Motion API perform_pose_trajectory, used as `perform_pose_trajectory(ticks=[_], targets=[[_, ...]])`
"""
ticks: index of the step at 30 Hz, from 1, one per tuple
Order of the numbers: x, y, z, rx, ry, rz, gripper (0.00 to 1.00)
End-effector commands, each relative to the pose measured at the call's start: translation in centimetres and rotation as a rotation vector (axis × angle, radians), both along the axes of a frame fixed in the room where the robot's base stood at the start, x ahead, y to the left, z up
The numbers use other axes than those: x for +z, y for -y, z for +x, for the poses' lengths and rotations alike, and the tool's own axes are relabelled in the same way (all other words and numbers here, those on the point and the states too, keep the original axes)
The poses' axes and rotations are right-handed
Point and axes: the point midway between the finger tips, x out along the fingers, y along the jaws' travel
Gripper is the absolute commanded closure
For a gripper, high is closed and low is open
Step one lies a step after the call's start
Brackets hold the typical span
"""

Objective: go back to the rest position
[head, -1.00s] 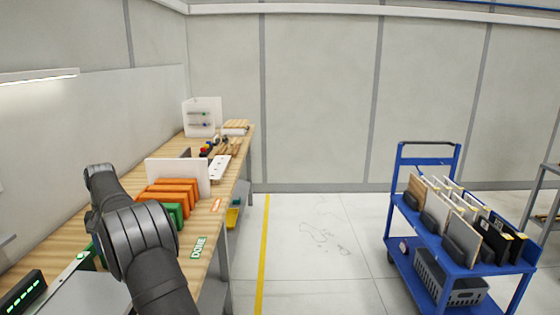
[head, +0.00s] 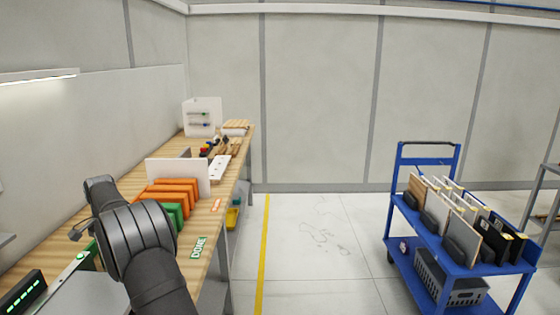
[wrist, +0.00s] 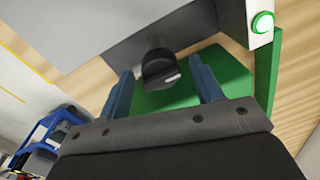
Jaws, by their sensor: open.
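My gripper (wrist: 163,88) is open in the wrist view, its two blue-grey fingers apart with nothing held between them. Beyond and between the fingers are a black knob (wrist: 160,68) on a grey machine housing and a green surface (wrist: 225,72). I cannot tell whether the fingers touch either. In the head view my dark arm reaches over the left workbench (head: 222,225), and its fingers are hidden or too small to make out.
Orange holders (head: 175,190) and green holders (head: 178,212) stand on the bench with a white panel (head: 190,172). A green "DONE" label (head: 198,248) lies near the bench edge. A blue cart (head: 440,242) with several panels stands right. The floor between is clear.

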Motion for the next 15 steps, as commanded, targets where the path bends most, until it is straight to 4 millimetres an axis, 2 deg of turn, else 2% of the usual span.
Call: perform_pose_trajectory(ticks=[15], targets=[[0.0,-0.02,-0.11,-0.392,-0.001,0.0,0.4]])
